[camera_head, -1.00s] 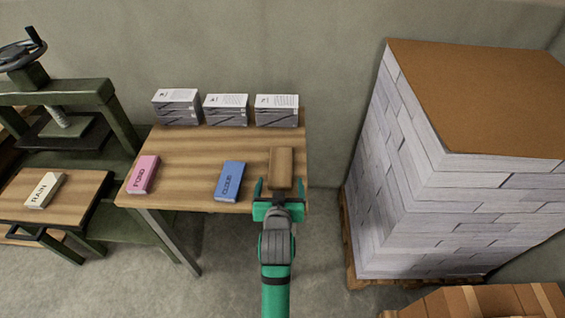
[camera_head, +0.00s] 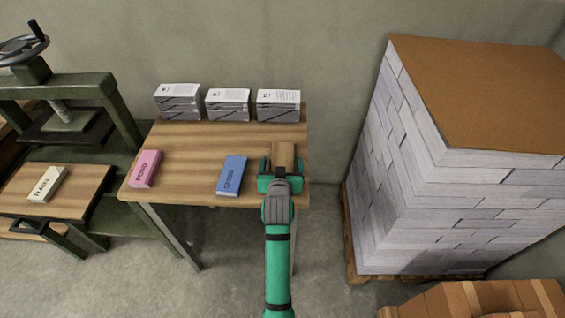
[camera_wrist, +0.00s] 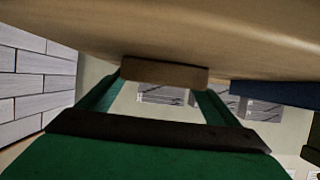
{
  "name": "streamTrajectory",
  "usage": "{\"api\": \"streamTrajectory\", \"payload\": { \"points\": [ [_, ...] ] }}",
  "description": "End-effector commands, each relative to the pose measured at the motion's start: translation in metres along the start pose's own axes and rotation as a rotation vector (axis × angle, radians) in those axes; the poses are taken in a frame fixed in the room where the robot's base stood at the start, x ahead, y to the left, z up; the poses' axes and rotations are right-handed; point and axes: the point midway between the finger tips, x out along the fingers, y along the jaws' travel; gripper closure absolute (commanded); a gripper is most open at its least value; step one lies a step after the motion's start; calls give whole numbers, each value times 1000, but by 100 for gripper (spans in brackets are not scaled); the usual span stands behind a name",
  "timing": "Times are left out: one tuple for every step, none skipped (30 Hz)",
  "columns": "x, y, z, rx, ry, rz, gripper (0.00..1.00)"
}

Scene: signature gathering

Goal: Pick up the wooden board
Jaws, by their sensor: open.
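The wooden board (camera_head: 286,149) is a small brown block lying on the table near its right end. My gripper (camera_head: 280,167) is green and open, with its fingers on either side of the board's near part. In the wrist view the board's end (camera_wrist: 165,73) shows between the far ends of the two fingers, with the pale tabletop (camera_wrist: 200,28) filling the upper part. The gripper's body hides the board's near end in the head view. I cannot tell whether the fingers touch the board.
A blue block (camera_head: 231,175) lies just left of my gripper, and a pink block (camera_head: 145,168) farther left. Paper stacks (camera_head: 228,102) line the table's back. A tall paper pile (camera_head: 440,190) stands to the right.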

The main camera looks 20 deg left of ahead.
Motion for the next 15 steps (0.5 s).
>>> {"api": "streamTrajectory", "payload": {
  "points": [
    [0, 0, 0, 0, 0, 0, 16],
    [0, 0, 0, 0, 0, 0, 16],
    [0, 0, 0, 0, 0, 1, 16],
    [0, 1, 0, 1, 0, 1, 16],
    [0, 1, 0, 1, 0, 1, 16],
    [0, 1, 0, 1, 0, 1, 25],
    [0, 1, 0, 1, 0, 1, 32],
    [0, 1, 0, 1, 0, 1, 40],
    [0, 1, 0, 1, 0, 1, 49],
    [0, 1, 0, 1, 1, 1, 56],
    [0, 1, 0, 0, 1, 1, 63],
    [0, 1, 0, 0, 1, 1, 65],
    [0, 1, -1, 0, 2, 1, 65],
    [0, 1, -1, 0, 2, 1, 65],
    [0, 1, -1, 0, 2, 1, 65]
  ]
}}
